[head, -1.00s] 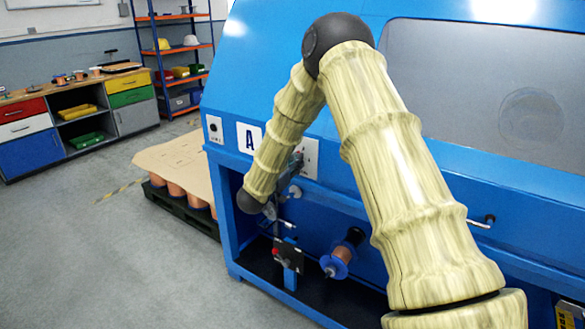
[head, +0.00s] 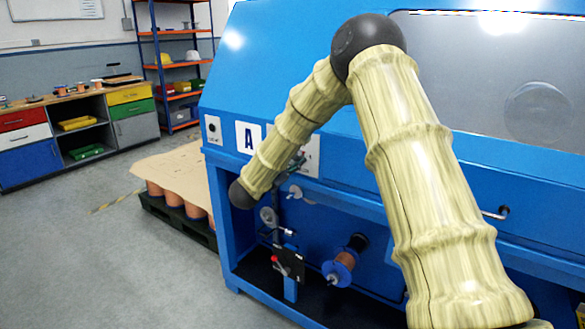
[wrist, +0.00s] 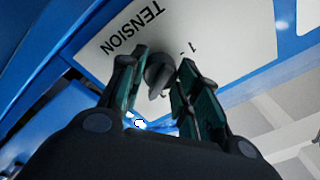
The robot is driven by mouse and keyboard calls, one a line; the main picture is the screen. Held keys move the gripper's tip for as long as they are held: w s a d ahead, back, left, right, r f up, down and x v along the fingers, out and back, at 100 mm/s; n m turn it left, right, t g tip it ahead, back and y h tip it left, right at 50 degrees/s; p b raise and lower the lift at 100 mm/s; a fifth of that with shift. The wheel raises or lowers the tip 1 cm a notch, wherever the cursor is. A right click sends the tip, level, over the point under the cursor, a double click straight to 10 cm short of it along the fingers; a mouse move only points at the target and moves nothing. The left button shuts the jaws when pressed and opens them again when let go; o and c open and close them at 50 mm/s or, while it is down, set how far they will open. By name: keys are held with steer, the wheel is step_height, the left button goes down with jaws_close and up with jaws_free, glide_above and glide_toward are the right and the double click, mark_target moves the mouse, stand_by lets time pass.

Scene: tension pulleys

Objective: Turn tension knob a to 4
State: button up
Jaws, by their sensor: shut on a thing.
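The tension knob (wrist: 158,75) is a small dark grey knob on a white plate (wrist: 225,30) marked TENSION, with a "1" printed near it, in the wrist view. My gripper (wrist: 162,59) is shut on the knob, with one dark green finger on each side of it. The plate's other numbers are hidden or out of view, so I cannot read the setting. In the head view a white plate (head: 312,160) shows beside the letter A sign (head: 248,137). My arm hides part of it, and the knob cannot be made out there.
The blue machine (head: 450,165) fills the right side. Below the plate are a copper-coloured spool (head: 346,260) and a black block with a red knob (head: 291,264). A pallet (head: 180,213) with covered spools stands left of the machine. The grey floor at left is clear.

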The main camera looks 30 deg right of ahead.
steer(key=m+b, duration=0.4)
steer(key=m, duration=0.1)
steer(key=shift+f+m+g+b, duration=0.15)
steer(key=shift+m+g+b, duration=0.15)
steer(key=shift+g+b, duration=0.1)
steer(key=shift+m, duration=0.3)
steer(key=o, duration=1)
steer(key=shift+o, duration=0.2)
steer(key=v, duration=1.2)
